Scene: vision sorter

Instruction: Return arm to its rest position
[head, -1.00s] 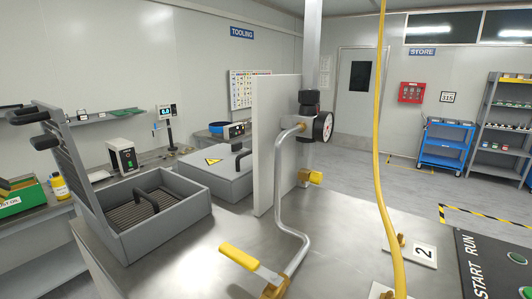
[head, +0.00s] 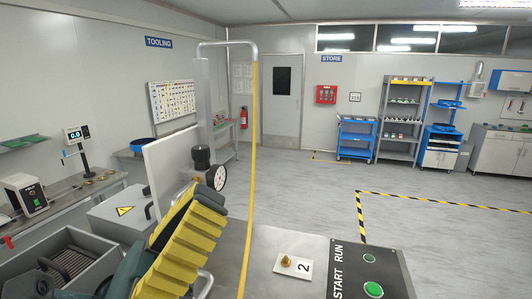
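What looks like my gripper (head: 187,232) shows at the lower left of the head view. It is a yellow ribbed finger with dark grey parts beside it, tilted up to the right. It is seen close up over the steel bench, in front of the pressure gauge (head: 217,178) and its pipe. Its far side and any second finger are hidden or cannot be made out, so its opening does not show. Nothing can be seen held in it.
A grey basin (head: 25,262), a grey box with a warning sign (head: 95,212) and a white upright panel (head: 165,165) stand at left.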

